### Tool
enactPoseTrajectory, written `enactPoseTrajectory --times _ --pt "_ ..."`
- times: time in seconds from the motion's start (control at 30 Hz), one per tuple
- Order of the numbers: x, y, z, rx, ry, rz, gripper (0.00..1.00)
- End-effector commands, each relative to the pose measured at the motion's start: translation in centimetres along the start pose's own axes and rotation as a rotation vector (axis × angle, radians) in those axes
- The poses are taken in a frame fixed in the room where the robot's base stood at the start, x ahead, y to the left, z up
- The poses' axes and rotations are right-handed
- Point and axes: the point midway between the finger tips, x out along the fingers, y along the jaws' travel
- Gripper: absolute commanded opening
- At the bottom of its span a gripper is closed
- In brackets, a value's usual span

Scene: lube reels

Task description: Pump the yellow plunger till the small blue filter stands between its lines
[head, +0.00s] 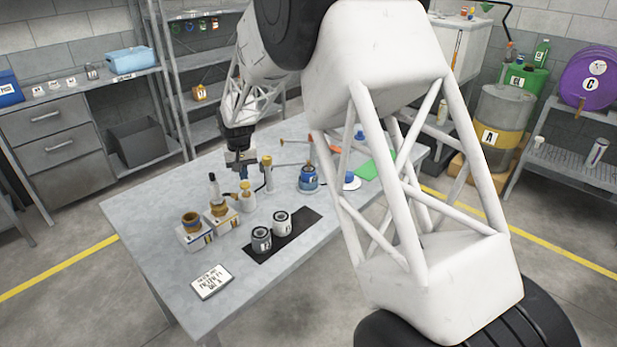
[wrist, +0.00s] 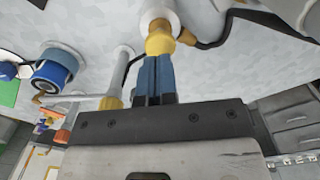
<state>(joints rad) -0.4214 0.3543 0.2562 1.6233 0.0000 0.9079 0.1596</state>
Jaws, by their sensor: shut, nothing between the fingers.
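My gripper (head: 243,174) is shut and empty, pointing down over the table. Its blue fingers also show in the wrist view (wrist: 157,62). The yellow plunger (head: 245,186) tops a small white pump body beside the brown-topped parts. In the wrist view the yellow plunger (wrist: 159,39) is right at the fingertips, which partly cover it; I cannot tell whether they touch. A blue filter (head: 308,181) stands on the table to the right of the pump. It also shows at the left of the wrist view (wrist: 52,72). Its lines are too small to make out.
A yellow post (head: 268,182) with a thin arm stands just right of the pump. Two brown-topped boxes, two canisters (head: 282,222) on a black mat and a white card (head: 212,282) lie nearer. A white dish (head: 351,183) with a blue piece stands right.

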Motion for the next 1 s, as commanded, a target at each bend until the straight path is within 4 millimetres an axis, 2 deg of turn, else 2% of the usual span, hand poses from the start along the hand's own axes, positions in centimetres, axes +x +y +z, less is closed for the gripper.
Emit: enactPoseTrajectory --times 0.57,1.0 --pt "0.1 0.0 0.0 0.000 0.000 0.000 0.00" --pt "1.2 0.0 0.0 0.000 -0.001 0.000 0.00"
